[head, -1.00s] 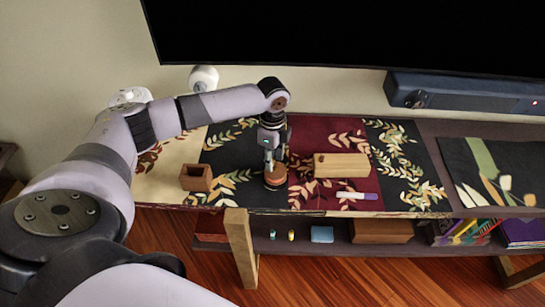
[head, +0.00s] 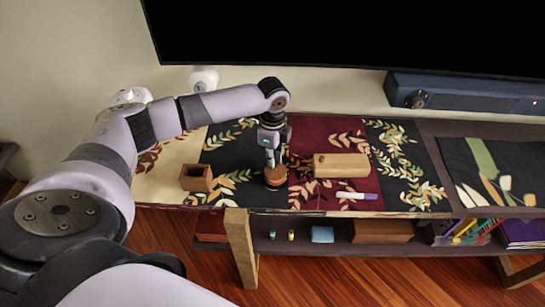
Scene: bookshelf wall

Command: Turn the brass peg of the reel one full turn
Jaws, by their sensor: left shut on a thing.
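The reel (head: 276,177), a round reddish-brown wooden piece, sits on the patterned runner near the front edge of the top board. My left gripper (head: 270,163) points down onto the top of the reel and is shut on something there. The brass peg is hidden by the fingers or too small to make out. My right gripper is not in view.
A wooden block (head: 341,165) lies right of the reel, with a white and purple marker (head: 357,196) in front. A small open wooden box (head: 196,177) stands to the left. The soundbar (head: 467,96) and a dark screen (head: 350,35) are behind.

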